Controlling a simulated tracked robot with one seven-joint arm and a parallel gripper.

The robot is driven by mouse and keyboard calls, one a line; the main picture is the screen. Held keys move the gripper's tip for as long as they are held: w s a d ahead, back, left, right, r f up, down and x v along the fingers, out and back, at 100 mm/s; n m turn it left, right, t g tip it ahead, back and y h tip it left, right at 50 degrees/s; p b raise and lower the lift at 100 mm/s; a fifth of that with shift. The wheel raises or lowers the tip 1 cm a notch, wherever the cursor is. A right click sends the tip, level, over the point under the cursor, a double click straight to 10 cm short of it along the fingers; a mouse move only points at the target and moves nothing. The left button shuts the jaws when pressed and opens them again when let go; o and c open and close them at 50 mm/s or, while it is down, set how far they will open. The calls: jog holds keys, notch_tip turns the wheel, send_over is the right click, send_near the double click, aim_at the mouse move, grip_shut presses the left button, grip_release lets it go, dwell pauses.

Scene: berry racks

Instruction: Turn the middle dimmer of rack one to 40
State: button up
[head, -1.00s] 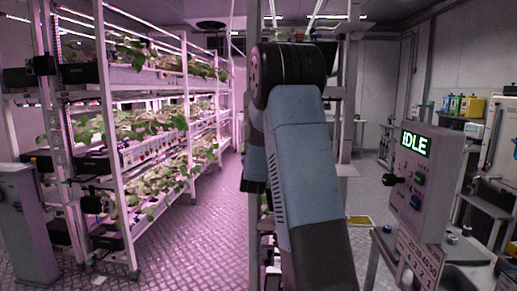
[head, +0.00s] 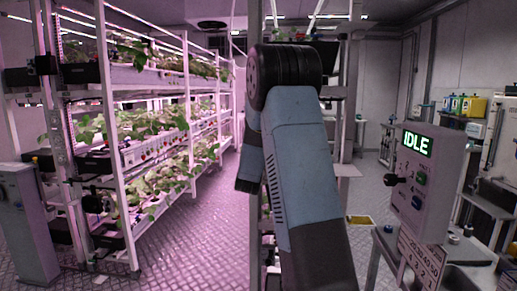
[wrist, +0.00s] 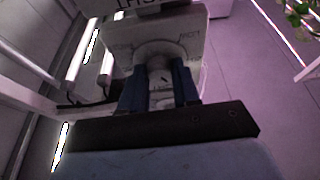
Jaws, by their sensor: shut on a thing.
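In the wrist view a pale dimmer box (wrist: 195,32) with dark lettering fills the top middle, seen at an odd angle. A round pale knob (wrist: 153,55) stands out from its face. My gripper (wrist: 160,84) has its two blue fingers shut on this knob, one on each side. The knob's setting cannot be read here. In the head view my arm hides my gripper and the dimmer.
In the head view a planted rack (head: 110,205) stands on the left under pink light, with an aisle (head: 195,235) beside it. A grey control box (head: 418,190) reading IDLE is at the right on a small table. White rack bars (wrist: 30,100) show in the wrist view.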

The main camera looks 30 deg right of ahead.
jog(key=o, duration=1.1)
jog(key=shift+c, duration=0.2)
jog(key=shift+s, duration=0.1)
jog(key=v, duration=1.3)
jog(key=shift+s+a, duration=0.25)
jog(key=shift+f, duration=0.15)
jog(key=s+a+r+n+g+y, duration=0.45)
jog(key=s+a+y, duration=0.45)
jog(key=a+y, duration=0.25)
jog(key=s+a+g, duration=0.1)
jog(key=s+g, duration=0.1)
jog(key=s, duration=0.6)
jog(key=s+a+f+n+g+y, duration=0.1)
jog(key=s+a+g, duration=0.1)
jog(key=s, duration=0.7)
jog(key=s+a+f+n+g, duration=0.1)
jog(key=s+g, duration=0.3)
jog(key=s, duration=0.5)
jog(key=shift+a, duration=0.15)
